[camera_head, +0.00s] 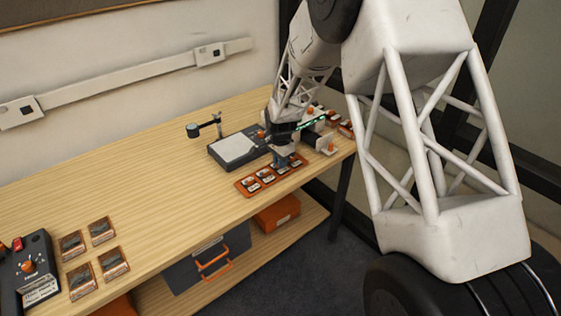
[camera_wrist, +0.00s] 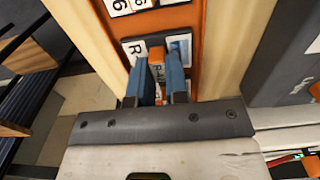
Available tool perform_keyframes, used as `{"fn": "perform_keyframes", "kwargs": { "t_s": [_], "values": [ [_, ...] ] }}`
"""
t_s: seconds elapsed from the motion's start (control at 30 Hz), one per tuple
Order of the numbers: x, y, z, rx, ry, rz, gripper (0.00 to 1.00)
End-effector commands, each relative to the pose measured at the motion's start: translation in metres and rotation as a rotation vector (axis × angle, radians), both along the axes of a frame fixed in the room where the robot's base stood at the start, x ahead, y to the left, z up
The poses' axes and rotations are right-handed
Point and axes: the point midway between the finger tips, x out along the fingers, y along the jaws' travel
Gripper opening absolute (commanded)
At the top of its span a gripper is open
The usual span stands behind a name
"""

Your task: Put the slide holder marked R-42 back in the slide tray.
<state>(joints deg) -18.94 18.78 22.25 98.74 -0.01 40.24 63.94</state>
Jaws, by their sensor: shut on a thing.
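The slide tray (camera_head: 243,188) is an orange strip on the far part of the bench, with a row of slide holders (camera_head: 265,176). My gripper (camera_head: 283,163) is low over its far end. In the wrist view, my gripper's blue fingers (camera_wrist: 161,85) are shut on an orange grip (camera_wrist: 157,58) of a dark slide holder (camera_wrist: 153,42). Its white label shows an "R"; the number is hidden behind the fingers. The holder lies over the orange tray (camera_wrist: 200,22), lined up with its row. I cannot tell whether it is seated or slightly above.
A grey device with a pale top (camera_head: 237,149) stands close behind the tray, with a lamp or lens on a stand (camera_head: 196,130). Several small framed pieces (camera_head: 102,230) and a dark control box (camera_head: 30,268) are at the near left. The bench middle is clear. Bins sit below.

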Motion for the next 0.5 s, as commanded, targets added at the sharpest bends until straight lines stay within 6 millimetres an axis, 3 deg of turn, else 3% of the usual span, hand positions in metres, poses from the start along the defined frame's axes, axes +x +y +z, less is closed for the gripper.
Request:
{"fn": "perform_keyframes", "kwargs": {
  "t_s": [0.27, 0.3, 0.47, 0.5],
  "values": [
    [0.0000, 0.0000, 0.0000, 0.000, 0.000, 0.000, 0.00],
    [0.0000, 0.0000, 0.0000, 0.000, 0.000, 0.000, 0.19],
    [0.0000, 0.0000, 0.0000, 0.000, 0.000, 0.000, 0.44],
    [0.0000, 0.0000, 0.0000, 0.000, 0.000, 0.000, 0.45]
  ]
}}
